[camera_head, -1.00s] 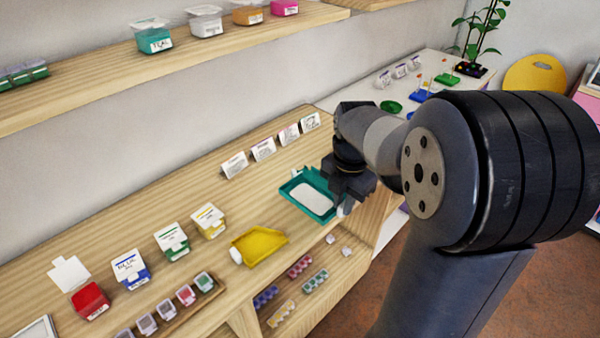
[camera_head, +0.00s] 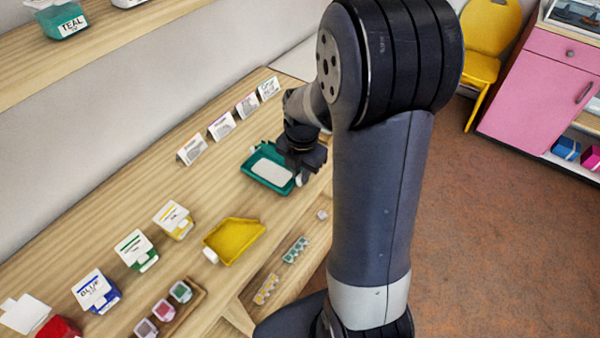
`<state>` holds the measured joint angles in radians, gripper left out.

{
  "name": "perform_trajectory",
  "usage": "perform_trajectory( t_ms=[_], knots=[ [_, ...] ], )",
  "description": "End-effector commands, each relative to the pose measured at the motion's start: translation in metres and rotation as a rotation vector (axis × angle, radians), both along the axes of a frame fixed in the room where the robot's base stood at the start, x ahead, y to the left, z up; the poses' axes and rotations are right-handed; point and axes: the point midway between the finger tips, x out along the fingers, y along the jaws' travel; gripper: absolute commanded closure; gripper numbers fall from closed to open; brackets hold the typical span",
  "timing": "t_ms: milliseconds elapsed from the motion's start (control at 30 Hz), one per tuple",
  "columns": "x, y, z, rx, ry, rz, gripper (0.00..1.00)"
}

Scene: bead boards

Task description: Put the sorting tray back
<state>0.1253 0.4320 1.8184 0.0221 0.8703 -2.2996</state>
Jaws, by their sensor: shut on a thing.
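A teal tray (camera_head: 254,176) with a white inner floor is on or just above the wooden table, towards its right end; I cannot tell whether its underside touches the wood. My gripper (camera_head: 298,178) is at the tray's right side, shut on its edge. The fingertips are small and partly hidden by the wrist. A yellow tray (camera_head: 235,240) with a narrowed end lies nearer on the table, apart from my gripper, with a small white piece at its left corner.
White cards (camera_head: 222,126) stand in a row behind the teal tray. Lidded boxes, among them a green box (camera_head: 137,250) and a blue box (camera_head: 96,291), line the table at left. A shelf (camera_head: 110,30) hangs above. Bare wood lies left of the teal tray.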

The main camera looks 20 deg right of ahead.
Motion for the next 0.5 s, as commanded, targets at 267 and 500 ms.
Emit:
perform_trajectory(
  t_ms=[267, 500],
  knots=[
    [0.0004, 0.0, -0.0105, 0.0, -0.001, 0.0, 1.0],
    [0.0002, 0.0, -0.0143, 0.0, -0.001, 0.0, 0.82]
  ],
)
